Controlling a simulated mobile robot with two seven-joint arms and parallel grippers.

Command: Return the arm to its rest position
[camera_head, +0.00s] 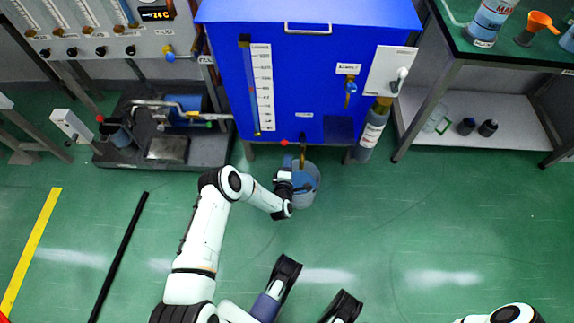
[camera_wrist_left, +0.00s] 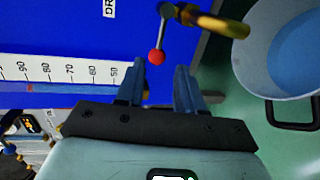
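My left arm reaches up from the bottom of the head view to the front of a blue tank (camera_head: 305,70). My left gripper (camera_head: 289,165) is close under the tank's lower edge, beside a bucket (camera_head: 318,186). In the left wrist view its two blue fingers (camera_wrist_left: 158,88) are apart with nothing between them. A drain valve (camera_wrist_left: 205,20) with a red-balled lever (camera_wrist_left: 156,57) lies just beyond the fingertips, apart from them. The bucket (camera_wrist_left: 243,70) holds blue liquid. Part of my right arm (camera_head: 503,314) shows at the bottom right; its gripper is out of view.
A black cart (camera_head: 210,155) with equipment stands left of the tank. A workbench (camera_head: 520,50) with a lower shelf (camera_head: 470,105) stands at the right. The green floor (camera_head: 420,220) in front is clear.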

